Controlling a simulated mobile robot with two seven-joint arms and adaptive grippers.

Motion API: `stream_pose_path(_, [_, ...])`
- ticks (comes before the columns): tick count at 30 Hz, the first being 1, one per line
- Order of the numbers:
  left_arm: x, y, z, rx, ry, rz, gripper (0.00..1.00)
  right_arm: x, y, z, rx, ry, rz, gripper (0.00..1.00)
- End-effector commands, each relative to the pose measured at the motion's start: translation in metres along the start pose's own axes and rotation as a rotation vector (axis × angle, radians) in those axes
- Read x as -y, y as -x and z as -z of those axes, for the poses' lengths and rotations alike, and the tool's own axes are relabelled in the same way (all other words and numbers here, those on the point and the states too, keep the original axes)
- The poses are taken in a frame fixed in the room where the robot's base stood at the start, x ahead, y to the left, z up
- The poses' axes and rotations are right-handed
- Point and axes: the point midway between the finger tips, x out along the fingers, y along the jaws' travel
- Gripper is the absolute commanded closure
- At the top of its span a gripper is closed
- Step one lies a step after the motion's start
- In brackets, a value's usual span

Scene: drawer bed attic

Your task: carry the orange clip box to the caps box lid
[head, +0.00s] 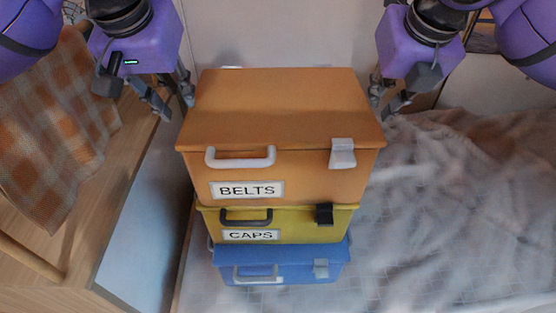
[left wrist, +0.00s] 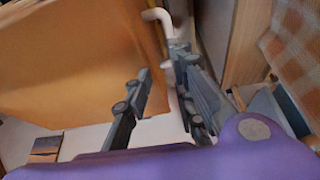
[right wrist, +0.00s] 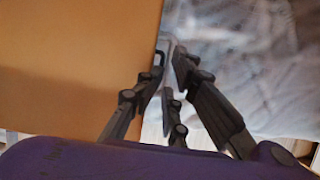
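The orange clip box (head: 250,179), labelled BELTS, is on top of a stack, with a white handle and a white clip on its front. Under it is the yellow CAPS box (head: 290,229); its lid is covered by the orange box. My left gripper (head: 173,95) is beside the orange box's left side, fingers apart with a gap between them in the left wrist view (left wrist: 160,65). My right gripper (head: 386,94) is beside its right side, fingers apart in the right wrist view (right wrist: 170,62). I cannot tell whether any finger touches the box.
A blue box (head: 300,255) is at the bottom of the stack. A bed with a rumpled grey cover (head: 450,200) is on the right. A wooden ledge with an orange checked cloth (head: 50,140) is on the left. A pale wall (head: 280,35) stands behind.

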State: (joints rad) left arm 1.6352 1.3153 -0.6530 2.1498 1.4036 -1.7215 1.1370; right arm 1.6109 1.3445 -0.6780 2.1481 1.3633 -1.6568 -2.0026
Motion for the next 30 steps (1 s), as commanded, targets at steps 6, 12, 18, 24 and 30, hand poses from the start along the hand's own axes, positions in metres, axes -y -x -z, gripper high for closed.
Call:
stream_pose_path(6, [0.001,0.001,0.001,-0.002,0.001,0.001,0.77,-0.001,0.0,0.0,0.0,0.001,-0.002,0.76])
stream_pose_path(12, [0.001,0.006,0.001,-0.004,0.002,0.002,0.77,-0.001,0.001,0.0,0.0,0.001,-0.002,0.76])
stream_pose_path(18, [0.001,0.033,0.002,-0.007,0.001,0.0,0.77,-0.001,0.001,0.0,0.0,0.001,-0.001,0.76])
stream_pose_path(24, [0.001,0.063,0.002,-0.005,0.001,0.0,0.77,-0.001,0.001,0.0,0.0,0.001,-0.001,0.76])
stream_pose_path(30, [0.001,0.079,0.001,-0.002,0.002,0.001,0.77,-0.001,0.001,0.0,0.001,0.001,-0.001,0.76])
